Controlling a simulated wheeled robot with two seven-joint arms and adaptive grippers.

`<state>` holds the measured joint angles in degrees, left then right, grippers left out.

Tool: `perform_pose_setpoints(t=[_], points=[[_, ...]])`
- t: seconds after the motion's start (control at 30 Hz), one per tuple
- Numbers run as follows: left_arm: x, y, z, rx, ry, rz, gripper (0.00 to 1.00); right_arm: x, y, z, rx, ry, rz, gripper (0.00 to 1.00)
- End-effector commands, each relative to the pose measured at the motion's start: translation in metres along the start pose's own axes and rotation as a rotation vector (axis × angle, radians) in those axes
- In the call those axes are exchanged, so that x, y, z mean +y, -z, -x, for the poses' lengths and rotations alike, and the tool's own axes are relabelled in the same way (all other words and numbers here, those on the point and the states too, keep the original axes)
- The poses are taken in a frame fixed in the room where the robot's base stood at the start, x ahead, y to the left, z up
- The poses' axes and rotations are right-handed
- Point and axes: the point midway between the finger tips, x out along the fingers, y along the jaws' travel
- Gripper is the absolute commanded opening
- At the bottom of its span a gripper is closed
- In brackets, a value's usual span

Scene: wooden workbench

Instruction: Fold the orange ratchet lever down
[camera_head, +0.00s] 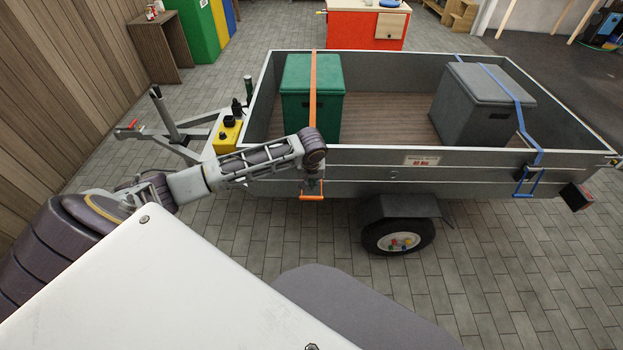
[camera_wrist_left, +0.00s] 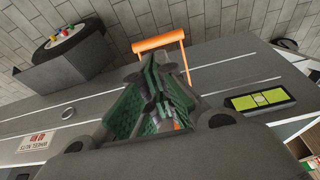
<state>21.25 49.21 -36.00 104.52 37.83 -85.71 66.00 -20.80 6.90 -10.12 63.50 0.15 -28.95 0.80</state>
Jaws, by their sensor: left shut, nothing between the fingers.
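The orange ratchet lever (camera_head: 312,197) is on the near side wall of the trailer, at the lower end of the orange strap (camera_head: 313,85) that runs over the green box (camera_head: 292,103). In the left wrist view the lever (camera_wrist_left: 160,43) is a U-shaped orange handle, its crossbar just beyond the fingertips. My left gripper (camera_head: 314,184) is shut and empty, right at the lever; it also shows in the left wrist view (camera_wrist_left: 152,75). The gripper hides the ratchet body, and I cannot tell whether the fingers touch the lever. My right gripper is not in view.
The grey trailer wall (camera_head: 385,180) stands close to my left arm. A blue strap (camera_head: 520,105) over a grey box (camera_head: 480,95) ends in a blue ratchet (camera_head: 524,188) at the right. A wheel (camera_head: 398,238) sits below the wall. The paved floor in front is clear.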

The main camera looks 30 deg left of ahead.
Motion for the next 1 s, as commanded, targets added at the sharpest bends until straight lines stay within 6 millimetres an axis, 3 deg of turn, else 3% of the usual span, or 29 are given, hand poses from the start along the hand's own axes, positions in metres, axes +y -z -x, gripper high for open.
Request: perform_pose_setpoints(t=[0.1,0.6,1.0], points=[[0.000,0.000,-0.016,-0.001,0.001,0.001,0.00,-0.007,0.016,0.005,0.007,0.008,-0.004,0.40],[0.000,-0.001,-0.066,0.000,0.000,-0.001,0.00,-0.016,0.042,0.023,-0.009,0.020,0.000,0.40],[0.000,0.000,-0.083,0.001,0.000,-0.001,0.00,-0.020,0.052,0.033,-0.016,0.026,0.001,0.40]])
